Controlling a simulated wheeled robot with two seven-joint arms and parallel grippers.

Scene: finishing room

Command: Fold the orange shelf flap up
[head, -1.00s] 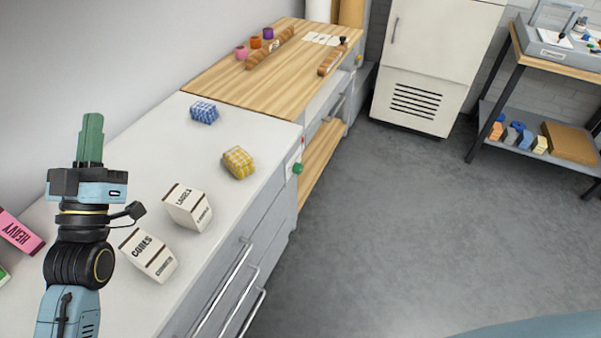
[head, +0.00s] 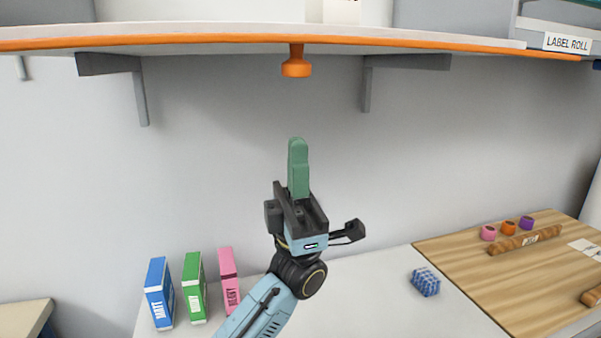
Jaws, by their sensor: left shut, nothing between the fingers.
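The shelf flap (head: 222,43) with an orange front edge spans the top of the head view, sticking out from the wall. An orange knob (head: 297,64) hangs from its underside near the middle. My left gripper (head: 298,142) points up below the knob, apart from it, with its green fingers shut and nothing between them. My right gripper is not in view.
Dark brackets (head: 112,66) hold the shelf at left and right. Below are a white counter (head: 375,295), blue (head: 158,293), green (head: 194,288) and pink (head: 228,282) boxes, a blue checked block (head: 425,282) and a wooden board (head: 470,265). The wall behind the gripper is clear.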

